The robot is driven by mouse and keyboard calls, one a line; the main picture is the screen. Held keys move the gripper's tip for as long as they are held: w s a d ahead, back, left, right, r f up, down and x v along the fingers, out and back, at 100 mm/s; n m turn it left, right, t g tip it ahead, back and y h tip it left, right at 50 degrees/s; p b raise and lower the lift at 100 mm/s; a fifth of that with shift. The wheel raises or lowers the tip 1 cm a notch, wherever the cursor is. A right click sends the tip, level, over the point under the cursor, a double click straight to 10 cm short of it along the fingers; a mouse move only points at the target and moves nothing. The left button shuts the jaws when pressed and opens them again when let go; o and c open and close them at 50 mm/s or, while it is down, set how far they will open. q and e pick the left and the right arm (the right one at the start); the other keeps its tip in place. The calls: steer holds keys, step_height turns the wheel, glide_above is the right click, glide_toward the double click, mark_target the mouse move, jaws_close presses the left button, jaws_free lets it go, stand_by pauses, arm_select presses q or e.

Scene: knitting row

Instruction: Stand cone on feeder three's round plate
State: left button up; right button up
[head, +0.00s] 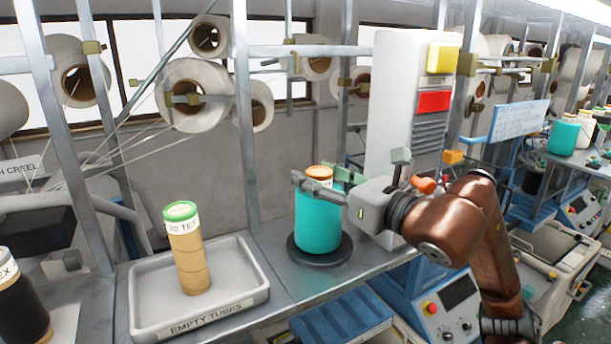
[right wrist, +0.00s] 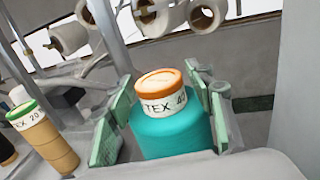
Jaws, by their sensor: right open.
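A teal yarn cone (head: 318,222) with an orange-rimmed top and a white label band stands upright on a dark round plate (head: 337,262) on the metal shelf. My right gripper (head: 318,179) is at the cone's top, coming from the right. It is open, with one green-padded finger on each side of the cone in the right wrist view (right wrist: 165,100). The cone (right wrist: 172,138) shows between the pads, with visible gaps near its top; contact lower down cannot be told. No number shows on the plate. My left gripper is not in view.
Left of the plate, a grey tray (head: 255,288) marked "EMPTY TUBES" holds a tan tube stack (head: 190,262) with a green rim. A dark cone (head: 22,300) stands at far left. A metal post (head: 245,130) rises behind the tray. A white cabinet (head: 395,90) stands behind the gripper.

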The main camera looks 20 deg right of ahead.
steer(key=b+v, duration=0.2)
steer(key=v, duration=0.4)
steer(key=shift+s+d+f, duration=0.1)
steer(key=shift+s+d, duration=0.05)
steer(key=shift+s, duration=0.1)
steer(key=shift+s+d, duration=0.2)
steer(key=shift+s, duration=0.4)
steer(key=shift+a, duration=0.1)
